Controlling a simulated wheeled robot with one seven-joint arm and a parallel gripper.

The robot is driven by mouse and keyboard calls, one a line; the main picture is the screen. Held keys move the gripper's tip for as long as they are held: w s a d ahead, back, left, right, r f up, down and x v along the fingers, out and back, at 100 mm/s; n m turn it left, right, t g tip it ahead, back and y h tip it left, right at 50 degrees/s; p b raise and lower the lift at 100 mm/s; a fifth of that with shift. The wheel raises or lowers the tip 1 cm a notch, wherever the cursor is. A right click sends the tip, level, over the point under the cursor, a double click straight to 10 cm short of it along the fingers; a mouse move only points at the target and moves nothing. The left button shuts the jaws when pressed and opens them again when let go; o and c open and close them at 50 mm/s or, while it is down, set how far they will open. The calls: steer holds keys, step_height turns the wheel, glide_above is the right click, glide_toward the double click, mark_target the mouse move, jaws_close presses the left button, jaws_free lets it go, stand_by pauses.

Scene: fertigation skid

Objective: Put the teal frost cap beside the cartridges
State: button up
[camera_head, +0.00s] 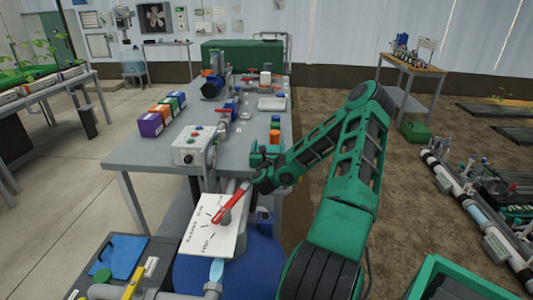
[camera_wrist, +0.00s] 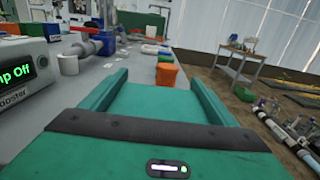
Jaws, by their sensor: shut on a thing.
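My gripper (camera_head: 262,156) is over the right front part of the grey workbench (camera_head: 135,155). In the wrist view a teal block-like thing, which looks like the frost cap (camera_wrist: 160,103), fills the space between the fingers, and my gripper is shut on it. Its colour nearly matches the fingers, so its outline is hard to tell. Small orange and green cylinders, perhaps the cartridges (camera_head: 275,136), stand in a row on the bench just beyond my gripper. In the wrist view the nearest orange one (camera_wrist: 166,76) stands ahead of the held thing, apart from it.
A white control box (camera_head: 190,150) stands left of my gripper; its display shows in the wrist view (camera_wrist: 24,58). Purple, orange, green and blue boxes (camera_head: 162,114) line the bench's left edge. Pipes and a blue pump (camera_head: 213,88) stand farther back. A white panel with a red lever (camera_head: 230,205) is in front.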

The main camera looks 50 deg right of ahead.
steer(key=shift+f, duration=1.45)
steer(key=shift+f, duration=0.1)
steer(key=o, duration=1.1)
steer(key=v, duration=0.7)
steer(key=shift+s+a, duration=0.15)
steer(key=shift+a, duration=0.05)
